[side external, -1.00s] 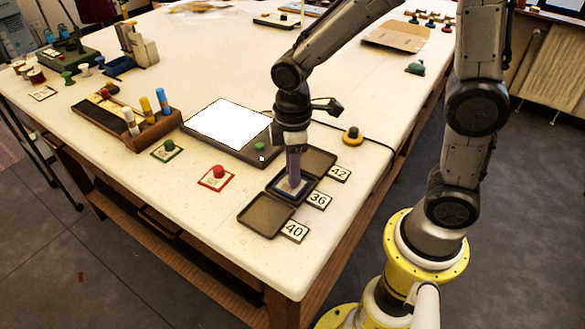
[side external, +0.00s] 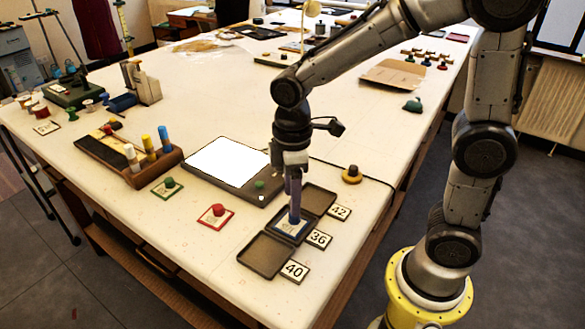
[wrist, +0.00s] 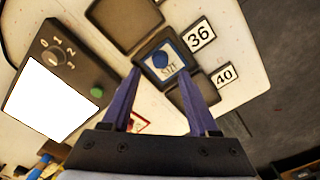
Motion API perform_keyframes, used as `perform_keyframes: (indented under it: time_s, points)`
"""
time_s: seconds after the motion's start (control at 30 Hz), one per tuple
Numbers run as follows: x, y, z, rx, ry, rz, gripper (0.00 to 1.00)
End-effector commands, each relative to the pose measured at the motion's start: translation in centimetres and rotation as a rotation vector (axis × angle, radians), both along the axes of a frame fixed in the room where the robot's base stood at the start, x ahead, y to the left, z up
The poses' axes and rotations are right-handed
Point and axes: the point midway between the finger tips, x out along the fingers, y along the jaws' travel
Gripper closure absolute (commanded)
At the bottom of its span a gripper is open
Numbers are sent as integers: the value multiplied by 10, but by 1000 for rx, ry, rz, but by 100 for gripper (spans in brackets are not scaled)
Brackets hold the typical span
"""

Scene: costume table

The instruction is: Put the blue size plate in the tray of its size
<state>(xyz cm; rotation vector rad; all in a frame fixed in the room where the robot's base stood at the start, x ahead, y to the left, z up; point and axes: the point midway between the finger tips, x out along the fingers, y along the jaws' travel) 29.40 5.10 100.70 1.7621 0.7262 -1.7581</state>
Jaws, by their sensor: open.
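The blue size plate (side external: 287,229) is a small square with a blue border, a pale face and a blue knob. It lies in the middle tray, beside the label 36 (side external: 319,239). In the wrist view the plate (wrist: 174,71) shows inside the dark rim of that tray, and its knob is between and beyond my fingertips. My gripper (side external: 294,221) points down at the plate from above. In the wrist view my gripper (wrist: 162,72) has its two purple fingers apart, with nothing clearly held. The side view hides part of the plate behind the fingers.
Empty trays stand either side: the 42 tray (side external: 318,198) and the 40 tray (side external: 267,255). Red (side external: 217,213) and green (side external: 168,187) plates lie to the left. A device with a white screen (side external: 226,163) stands behind. The table's front edge is close.

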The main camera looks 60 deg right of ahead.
Motion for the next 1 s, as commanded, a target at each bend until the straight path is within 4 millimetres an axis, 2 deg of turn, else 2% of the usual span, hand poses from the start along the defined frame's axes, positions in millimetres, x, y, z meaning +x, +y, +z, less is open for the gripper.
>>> perform_keyframes:
  time_s: [0.1, 0.3, 0.57, 0.67, 0.83, 1.0]
  points:
    - [1, 0, 27, 1, -6, 0, 40]
    - [0, 0, 60, 0, -3, 0, 40]
    - [-5, -2, 80, 3, -14, -22, 40]
    - [-18, -9, 87, 12, -60, -94, 40]
    - [-58, -28, 98, 54, -200, -318, 40]
    - [-98, -42, 95, 116, -337, -550, 40]
